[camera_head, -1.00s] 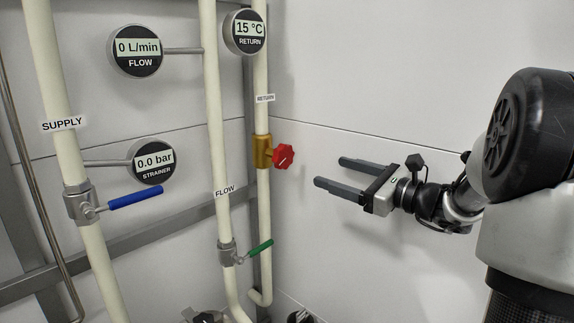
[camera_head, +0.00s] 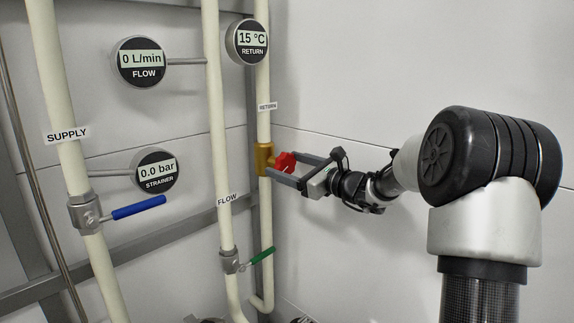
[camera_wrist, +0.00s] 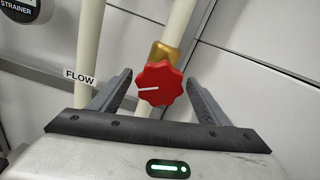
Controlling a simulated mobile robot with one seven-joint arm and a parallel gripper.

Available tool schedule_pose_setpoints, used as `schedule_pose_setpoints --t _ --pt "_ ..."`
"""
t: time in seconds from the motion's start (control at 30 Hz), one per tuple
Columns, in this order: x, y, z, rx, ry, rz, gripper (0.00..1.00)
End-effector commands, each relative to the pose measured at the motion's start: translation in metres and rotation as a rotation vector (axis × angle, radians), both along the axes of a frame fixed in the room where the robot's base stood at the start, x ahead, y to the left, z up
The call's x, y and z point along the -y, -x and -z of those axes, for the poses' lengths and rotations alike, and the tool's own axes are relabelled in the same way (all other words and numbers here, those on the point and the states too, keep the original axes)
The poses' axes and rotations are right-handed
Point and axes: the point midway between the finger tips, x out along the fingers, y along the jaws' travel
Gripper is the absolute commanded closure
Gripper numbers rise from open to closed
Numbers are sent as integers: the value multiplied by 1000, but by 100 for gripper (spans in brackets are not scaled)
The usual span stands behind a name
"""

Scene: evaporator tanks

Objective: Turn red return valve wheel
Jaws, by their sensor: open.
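The red return valve wheel (camera_head: 284,162) sits on a brass valve body (camera_head: 264,160) on the cream return pipe. In the wrist view the red wheel (camera_wrist: 160,83) faces me, with a white pointer line directed to the left. My gripper (camera_head: 287,168) is open, its two fingers reaching to either side of the wheel. In the wrist view the gripper's fingers (camera_wrist: 158,92) flank the wheel with a visible gap on both sides. I cannot tell exactly how far the tips reach along the wheel's depth.
A green lever (camera_head: 262,256) is below on the flow pipe. A blue lever (camera_head: 138,207) is on the supply pipe at left. Gauges read 0 L/min (camera_head: 142,62), 0.0 bar (camera_head: 156,169) and 15 °C (camera_head: 248,40). White wall panels lie behind; the right side is clear.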

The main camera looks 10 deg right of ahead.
Motion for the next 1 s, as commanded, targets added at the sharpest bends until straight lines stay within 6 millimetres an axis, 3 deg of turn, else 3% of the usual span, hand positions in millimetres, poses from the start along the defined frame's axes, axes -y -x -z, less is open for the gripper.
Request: schedule_pose_setpoints --t 0.33,0.6,1.0 --pt "-3 -3 0 0 0 0 30" --pt "-3 -3 0 0 0 0 71" --pt "-2 -3 1 -82 -111 -1 71"
